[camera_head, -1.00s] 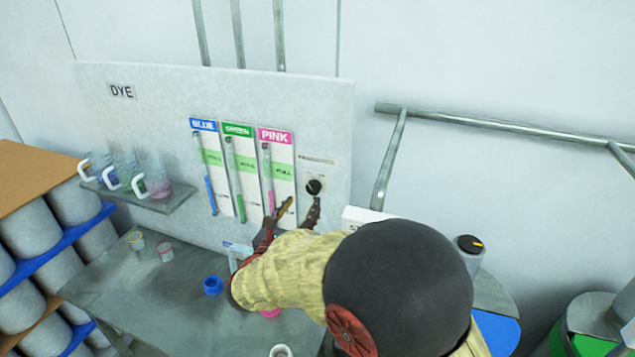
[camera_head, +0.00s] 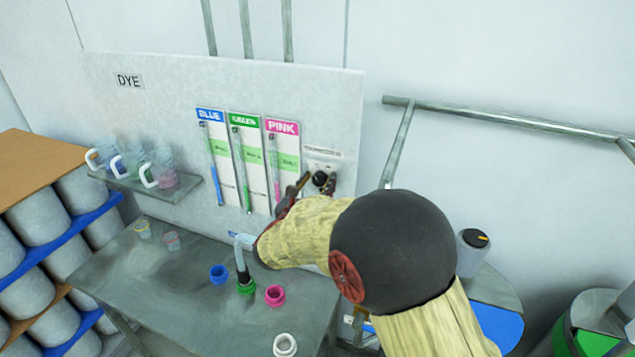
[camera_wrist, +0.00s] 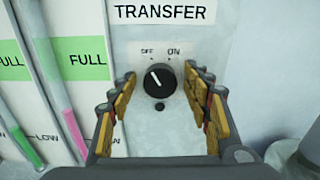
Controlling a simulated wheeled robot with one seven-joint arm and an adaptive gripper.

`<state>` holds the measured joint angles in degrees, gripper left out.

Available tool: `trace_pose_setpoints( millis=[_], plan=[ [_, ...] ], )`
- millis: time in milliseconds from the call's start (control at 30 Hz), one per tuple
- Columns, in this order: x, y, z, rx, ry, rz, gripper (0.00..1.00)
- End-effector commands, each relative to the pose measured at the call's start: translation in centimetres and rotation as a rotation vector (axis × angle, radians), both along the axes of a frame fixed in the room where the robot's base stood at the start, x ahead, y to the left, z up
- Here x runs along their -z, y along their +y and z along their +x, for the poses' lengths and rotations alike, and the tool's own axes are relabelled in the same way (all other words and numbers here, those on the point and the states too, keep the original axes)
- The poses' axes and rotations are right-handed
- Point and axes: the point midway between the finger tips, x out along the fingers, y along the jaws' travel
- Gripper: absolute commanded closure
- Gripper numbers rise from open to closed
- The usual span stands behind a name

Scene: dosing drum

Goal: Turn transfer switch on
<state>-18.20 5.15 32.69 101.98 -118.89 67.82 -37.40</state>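The transfer switch (camera_wrist: 159,79) is a black round knob on the white panel, under a TRANSFER label (camera_wrist: 163,12). Its white pointer line tilts up and left, toward the OFF mark (camera_wrist: 147,50); the ON mark (camera_wrist: 173,50) is to the right. In the head view the knob (camera_head: 320,179) shows at the right of the panel. My gripper (camera_wrist: 157,92) is open, one finger on each side of the knob. A gap shows on both sides in the wrist view, wider at the right finger's base; I cannot tell whether the tips touch. It also shows in the head view (camera_head: 318,184).
Blue (camera_head: 217,160), green (camera_head: 246,162) and pink (camera_head: 281,165) level gauges hang left of the switch. Below is a grey table (camera_head: 190,280) with coloured caps and a hose (camera_head: 241,257). A shelf (camera_head: 148,184) holds jugs. A rail (camera_head: 520,125) runs at right.

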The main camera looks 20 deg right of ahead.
Motion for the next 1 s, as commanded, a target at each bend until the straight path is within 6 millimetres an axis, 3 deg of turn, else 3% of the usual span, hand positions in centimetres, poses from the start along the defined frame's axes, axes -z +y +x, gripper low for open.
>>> trace_pose_setpoints(
  millis=[700,1000],
  plan=[
    [-0.01,0.02,-0.02,0.000,0.000,0.000,0.93],
    [0.10,0.02,-0.01,0.000,-0.018,0.024,0.94]
  ],
)
